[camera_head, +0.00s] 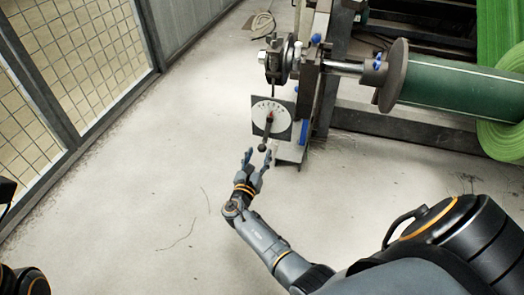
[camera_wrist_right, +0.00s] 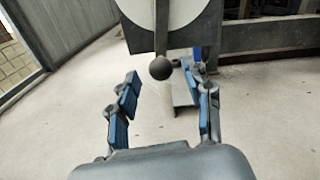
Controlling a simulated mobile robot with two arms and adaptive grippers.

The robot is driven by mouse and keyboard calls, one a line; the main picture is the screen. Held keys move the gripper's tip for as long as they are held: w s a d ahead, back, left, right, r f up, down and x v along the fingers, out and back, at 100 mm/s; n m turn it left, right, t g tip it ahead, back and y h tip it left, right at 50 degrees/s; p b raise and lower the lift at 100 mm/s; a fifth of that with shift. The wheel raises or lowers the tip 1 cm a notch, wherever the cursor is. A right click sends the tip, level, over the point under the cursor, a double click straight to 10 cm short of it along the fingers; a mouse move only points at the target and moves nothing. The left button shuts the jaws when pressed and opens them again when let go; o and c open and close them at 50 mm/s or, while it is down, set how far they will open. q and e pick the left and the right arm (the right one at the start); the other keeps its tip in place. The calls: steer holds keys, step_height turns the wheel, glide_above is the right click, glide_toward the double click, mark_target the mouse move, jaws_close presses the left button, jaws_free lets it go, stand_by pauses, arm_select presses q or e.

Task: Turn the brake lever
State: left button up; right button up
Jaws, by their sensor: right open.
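The brake lever (camera_head: 266,134) is a thin dark arm with a black ball knob at its lower end. It hangs down in front of a round white dial plate (camera_head: 272,115) on the machine. The knob also shows in the right wrist view (camera_wrist_right: 161,68), with the dial's lower part (camera_wrist_right: 172,14) above it. My right gripper (camera_head: 257,157) is open and just below the knob in the head view. In the right wrist view its blue-padded fingers (camera_wrist_right: 165,88) stand apart, with the knob between and beyond them. I see no contact. My left gripper is not in view.
A green roll (camera_head: 455,88) on a metal shaft lies to the right of the dial, in a dark machine frame (camera_head: 385,124). A mesh fence (camera_head: 85,55) runs along the left. The pale floor (camera_head: 150,190) between is clear.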

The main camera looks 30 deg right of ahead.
mark_target(261, 151)
steer(key=shift+b+x, duration=0.6)
steer(key=shift+x, duration=1.65)
steer(key=shift+c, duration=0.2)
jaws_close()
